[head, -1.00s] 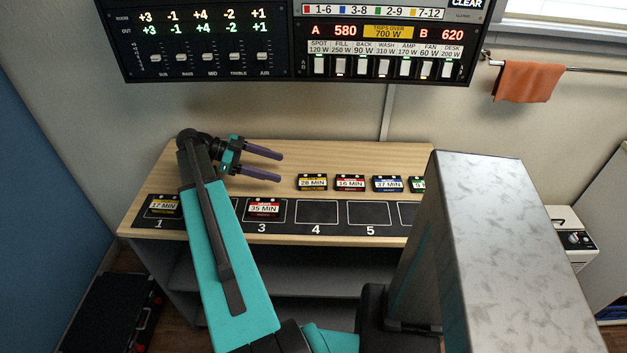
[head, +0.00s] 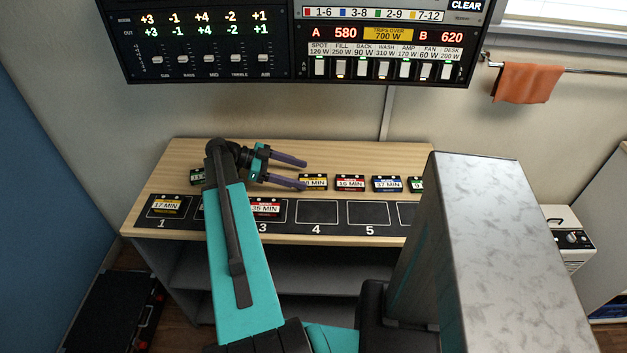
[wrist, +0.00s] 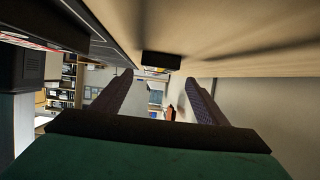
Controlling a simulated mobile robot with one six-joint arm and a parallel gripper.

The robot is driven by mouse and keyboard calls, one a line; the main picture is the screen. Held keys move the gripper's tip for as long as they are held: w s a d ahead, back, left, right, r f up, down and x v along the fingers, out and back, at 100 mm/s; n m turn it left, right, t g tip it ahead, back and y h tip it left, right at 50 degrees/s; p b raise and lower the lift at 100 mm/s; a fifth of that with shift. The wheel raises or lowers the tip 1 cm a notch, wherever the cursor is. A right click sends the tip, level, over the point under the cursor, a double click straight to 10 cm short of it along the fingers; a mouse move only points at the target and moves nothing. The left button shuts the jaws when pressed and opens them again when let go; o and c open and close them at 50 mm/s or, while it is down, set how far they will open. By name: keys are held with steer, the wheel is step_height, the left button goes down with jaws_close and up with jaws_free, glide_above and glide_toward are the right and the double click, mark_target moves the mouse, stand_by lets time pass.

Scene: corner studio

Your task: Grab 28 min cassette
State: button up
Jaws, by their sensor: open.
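The 28 min cassette (head: 316,184), black with a yellow label, lies on the wooden bench top (head: 240,215) behind the row of numbered slots. Its left part is partly hidden by a fingertip in the head view. My gripper (head: 304,174) is open and empty, with its purple fingers pointing right. The nearer fingertip is at the cassette's left edge; I cannot tell if it touches. In the wrist view, a dark cassette (wrist: 161,61) shows ahead, between and beyond the fingers (wrist: 160,90).
To the right lie the 16 min cassette (head: 350,184) and the 37 min cassette (head: 387,184). Slot 1 holds the 17 min cassette (head: 166,205); slot 3 holds the 35 min cassette (head: 266,207). Slots 4 and 5 are empty. A grey metallic block (head: 480,240) hides the bench's right end.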

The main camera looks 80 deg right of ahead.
mark_target(319, 179)
steer(key=shift+s, duration=0.1)
steer(key=shift+p+x, duration=1)
steer(key=shift+x, duration=0.95)
steer(key=shift+s+f, duration=0.3)
steer(key=shift+s, duration=0.15)
steer(key=c, duration=1.2)
steer(key=shift+o, duration=0.2)
steer(key=shift+r, duration=0.2)
